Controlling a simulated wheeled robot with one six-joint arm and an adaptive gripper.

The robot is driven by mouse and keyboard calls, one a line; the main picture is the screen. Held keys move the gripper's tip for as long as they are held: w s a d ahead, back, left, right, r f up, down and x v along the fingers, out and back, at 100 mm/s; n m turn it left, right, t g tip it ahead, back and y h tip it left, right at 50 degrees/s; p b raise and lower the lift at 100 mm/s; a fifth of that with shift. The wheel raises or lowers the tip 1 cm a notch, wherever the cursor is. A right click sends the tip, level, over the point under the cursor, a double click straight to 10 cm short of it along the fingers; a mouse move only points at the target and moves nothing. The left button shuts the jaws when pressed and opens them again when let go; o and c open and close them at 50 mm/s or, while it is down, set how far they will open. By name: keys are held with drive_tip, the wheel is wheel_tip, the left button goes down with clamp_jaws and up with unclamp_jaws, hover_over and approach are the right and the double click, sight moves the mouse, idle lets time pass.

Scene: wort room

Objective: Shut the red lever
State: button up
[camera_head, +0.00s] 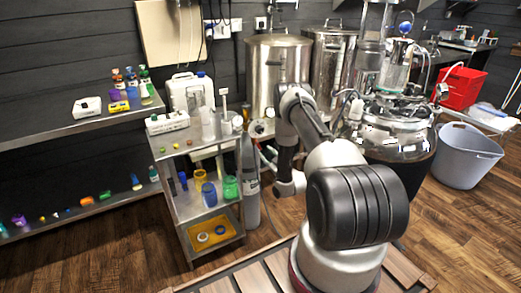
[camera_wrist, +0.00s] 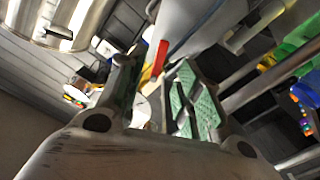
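A red lever (camera_wrist: 159,57) shows in the wrist view as a short bright strip, above the middle of the picture. My gripper (camera_wrist: 154,76) is open there, its two fingers with green pads spread apart. The lever appears in the gap between the fingertips, closer to the right finger. I cannot tell how deep it lies between them or whether a finger touches it. What the lever is mounted on is partly hidden by the fingers.
Steel kettles (camera_head: 279,72) stand behind my arm. A steel cart (camera_head: 205,157) holds jars left of it, with a grey gas cylinder (camera_head: 250,180) beside it. A round steel vessel (camera_head: 399,126) and a grey tub (camera_head: 467,156) stand at right. Wood floor is clear at front left.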

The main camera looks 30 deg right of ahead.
sight(259, 147)
drive_tip(key=w, duration=0.7)
drive_tip(key=shift+a, duration=0.15)
clamp_jaws()
